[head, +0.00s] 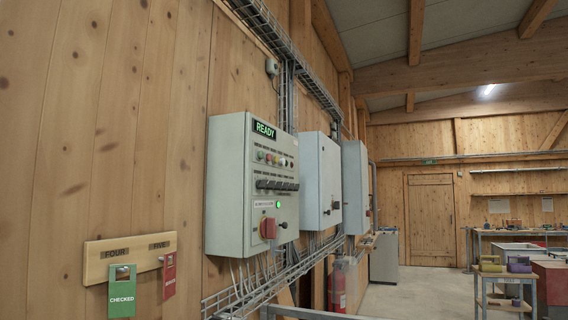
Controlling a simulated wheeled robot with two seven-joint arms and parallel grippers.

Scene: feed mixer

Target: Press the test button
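A grey control box (226,190) is fixed to the wooden wall left of centre. A dark display (264,130) at its top reads READY in green. Below it is a row of small coloured buttons (269,158), then a row of dark switches (277,185). A green light (278,205) glows lower down, above a large red rotary handle (268,228). The labels are too small to read, so I cannot tell which button is the test button. Neither of my grippers is in view.
Two more grey cabinets (329,175) (355,185) stand beyond the box. A wooden board (130,252) holds a green CHECKED tag (122,291) and a red tag (169,275). A wire tray (262,290) runs below. A fire extinguisher (337,289) and small table (503,277) stand farther right.

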